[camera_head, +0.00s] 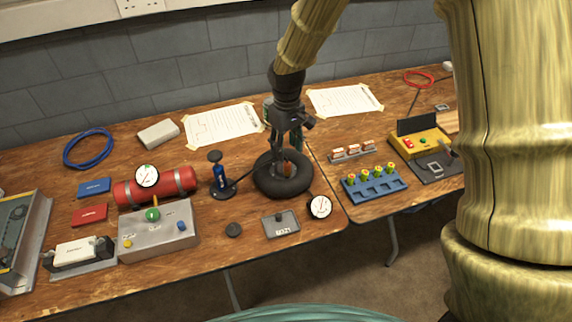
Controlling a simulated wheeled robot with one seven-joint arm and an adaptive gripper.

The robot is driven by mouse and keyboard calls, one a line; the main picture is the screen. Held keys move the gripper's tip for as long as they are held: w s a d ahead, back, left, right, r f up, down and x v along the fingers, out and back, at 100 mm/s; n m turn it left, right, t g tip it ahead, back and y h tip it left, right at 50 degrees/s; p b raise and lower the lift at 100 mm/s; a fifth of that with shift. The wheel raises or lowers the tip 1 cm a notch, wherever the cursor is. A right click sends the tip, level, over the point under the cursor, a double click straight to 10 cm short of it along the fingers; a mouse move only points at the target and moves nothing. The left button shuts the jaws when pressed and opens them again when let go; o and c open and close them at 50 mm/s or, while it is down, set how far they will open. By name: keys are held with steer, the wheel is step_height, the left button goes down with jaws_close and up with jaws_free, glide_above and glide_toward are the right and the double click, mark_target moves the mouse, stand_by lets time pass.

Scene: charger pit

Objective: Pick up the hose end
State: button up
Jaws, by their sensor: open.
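A small blue pump (219,178) with a black top stands upright on a dark base on the wooden table. A thin dark hose (240,181) runs from it toward the black tyre (268,184), which lies flat on the table. I cannot make out the hose end; it may be hidden by the tyre or my gripper. My gripper (287,157) is open and points down over the middle of the tyre. A small orange patch shows between or behind its fingers. I cannot tell whether the fingers touch anything.
The table (285,248) is crowded. To the left are a red cylinder (128,191) with a gauge and a grey control box (159,231). In front of the tyre are a round gauge (320,207) and a grey plate (281,224). A blue rack (374,186) stands right.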

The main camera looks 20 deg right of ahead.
mark_target(287, 162)
steer(key=shift+w+f, duration=0.2)
steer(key=shift+f, duration=1)
steer(key=shift+s+f, duration=0.2)
steer(key=shift+s+f+p, duration=0.1)
steer(key=shift+f+p, duration=0.7)
steer(key=shift+f, duration=1.6)
jaws_close()
